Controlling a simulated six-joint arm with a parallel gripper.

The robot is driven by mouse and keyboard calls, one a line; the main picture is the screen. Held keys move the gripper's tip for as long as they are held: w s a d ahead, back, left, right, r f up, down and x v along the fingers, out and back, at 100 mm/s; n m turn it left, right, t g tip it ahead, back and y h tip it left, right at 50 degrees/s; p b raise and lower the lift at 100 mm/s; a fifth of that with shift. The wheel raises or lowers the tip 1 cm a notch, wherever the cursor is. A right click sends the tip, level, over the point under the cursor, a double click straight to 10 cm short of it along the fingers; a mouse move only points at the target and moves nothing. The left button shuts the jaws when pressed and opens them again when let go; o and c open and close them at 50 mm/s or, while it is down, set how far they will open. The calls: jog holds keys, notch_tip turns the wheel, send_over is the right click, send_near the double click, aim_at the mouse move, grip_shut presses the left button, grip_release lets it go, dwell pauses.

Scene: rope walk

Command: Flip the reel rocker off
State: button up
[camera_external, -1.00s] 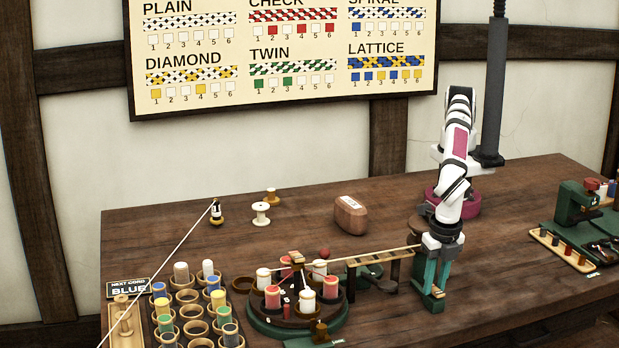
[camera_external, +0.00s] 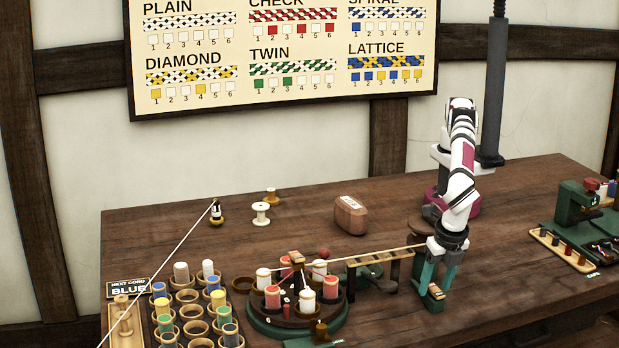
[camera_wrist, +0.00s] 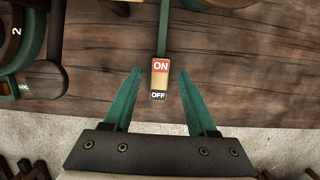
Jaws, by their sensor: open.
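The reel rocker (camera_wrist: 159,80) is a small narrow switch with a red ON label at its far end, a tan middle and a black OFF label at its near end. It sits near the table's front edge. It also shows in the external view (camera_external: 436,292). I cannot tell which end is pressed down. My gripper (camera_wrist: 160,76) is open and empty, with one green finger on each side of the rocker and a gap on both sides. In the external view my gripper (camera_external: 436,283) points down over the rocker.
A rack of coloured spools (camera_external: 190,311) stands further left. A wooden block (camera_external: 350,215) lies behind. The table around the block is clear.

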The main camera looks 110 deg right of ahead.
jog(key=shift+r, duration=0.15)
jog(key=r, duration=0.4)
jog(key=shift+w+d+r, duration=0.2)
jog(key=shift+d+r, duration=0.1)
jog(key=shift+d, duration=0.05)
jog(key=w+d+r, duration=0.4)
jog(key=d+r, duration=0.2)
jog(key=d, duration=0.4)
jog(key=shift+w, duration=0.2)
jog(key=shift+a+r, duration=0.1)
notch_tip(320, 180, up, 5)
jog(key=y, duration=0.3)
send_over(428, 284)
jog(key=f, duration=1)
jog(key=a+f, duration=0.1)
jog(key=f, duration=0.4)
jog(key=shift+s+f, duration=0.2)
jog(key=shift+f, duration=0.15)
grip_shut()
